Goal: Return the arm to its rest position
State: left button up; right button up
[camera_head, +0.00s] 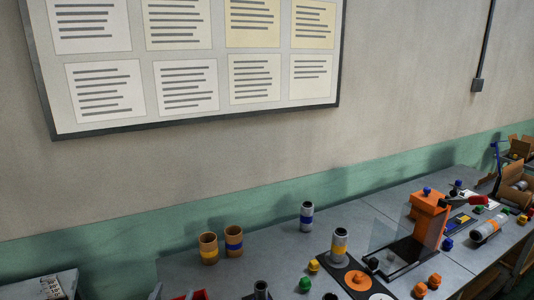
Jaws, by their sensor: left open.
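I cannot make out either of my grippers or arms in the head view. The film winder stands on the grey bench at the right, with an orange post (428,218) and a red-handled crank (477,201). A clear panel (387,233) stands left of the post. A grey can with a yellow band (339,244) stands upright near the winder, behind an orange disc (358,281).
A banded can (487,229) lies at the right. Cardboard boxes (517,184) sit farther right. A notice board (190,70) hangs above.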

pick_arm(q)
jog(key=s+a+f+n+g+y, duration=0.1)
jog(key=s+a+f+g+y, duration=0.1)
jog(key=s+f+g, duration=0.65)
jog(key=s+a+f+n+g+y, duration=0.1)
jog(key=s+a+f+n+g, duration=0.25)
jog(key=f, duration=0.75)
jog(key=s+d+f+m+g+h, duration=0.1)
jog(key=s+f+m+g, duration=0.1)
jog(key=s, duration=0.4)
jog(key=s+d+f+m+g, duration=0.1)
jog(key=s+g, duration=0.2)
jog(key=s, duration=0.2)
notch_tip(320, 180, down, 32)
jog(key=s+a+f+g, duration=0.2)
jog(key=s+a+f, duration=0.1)
jog(key=s+f, duration=1.6)
jog(key=shift+s+m, duration=0.3)
jog(key=shift+m, duration=0.05)
